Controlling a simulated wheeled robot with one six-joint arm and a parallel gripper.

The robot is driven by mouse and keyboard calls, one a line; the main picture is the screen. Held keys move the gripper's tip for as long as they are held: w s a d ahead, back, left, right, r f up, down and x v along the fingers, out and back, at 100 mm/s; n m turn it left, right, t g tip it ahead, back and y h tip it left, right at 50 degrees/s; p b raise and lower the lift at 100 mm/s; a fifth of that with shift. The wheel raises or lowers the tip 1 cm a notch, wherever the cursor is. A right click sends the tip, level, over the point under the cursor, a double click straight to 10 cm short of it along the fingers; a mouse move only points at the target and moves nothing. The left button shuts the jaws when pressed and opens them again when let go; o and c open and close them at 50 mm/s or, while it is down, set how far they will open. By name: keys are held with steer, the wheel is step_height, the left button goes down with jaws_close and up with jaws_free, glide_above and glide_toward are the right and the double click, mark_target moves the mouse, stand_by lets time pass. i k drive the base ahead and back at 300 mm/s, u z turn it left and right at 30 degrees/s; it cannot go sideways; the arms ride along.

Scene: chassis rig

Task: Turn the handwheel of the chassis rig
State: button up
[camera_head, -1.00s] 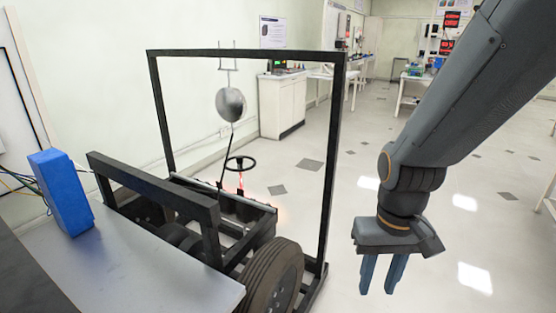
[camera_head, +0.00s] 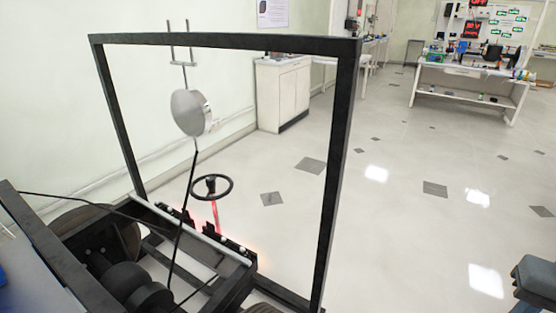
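The handwheel (camera_head: 229,188) is a small black ring on a red-lit column, low inside the chassis rig, left of centre. The chassis rig (camera_head: 341,150) has a tall black rectangular frame, a dark lower beam and wheels, partly cut off at the bottom left. A round silver disc (camera_head: 191,113) on a thin rod stands left of the handwheel. Part of my gripper (camera_head: 537,285) shows at the lower right edge, far right of the handwheel and outside the frame. Its fingertips are out of view.
The floor right of the rig is clear. The frame's right post and top bar stand around the handwheel. A white cabinet (camera_head: 283,94) stands behind the rig against the wall. A workbench (camera_head: 470,82) with several items stands at the back right.

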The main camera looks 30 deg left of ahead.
mark_target(210, 179)
steer(key=z, duration=0.25)
steer(key=i, duration=1.75)
steer(key=u, duration=0.45)
steer(key=i, duration=1)
steer(key=u, duration=1.5)
steer(key=i, duration=0.75)
steer(key=u, duration=0.75)
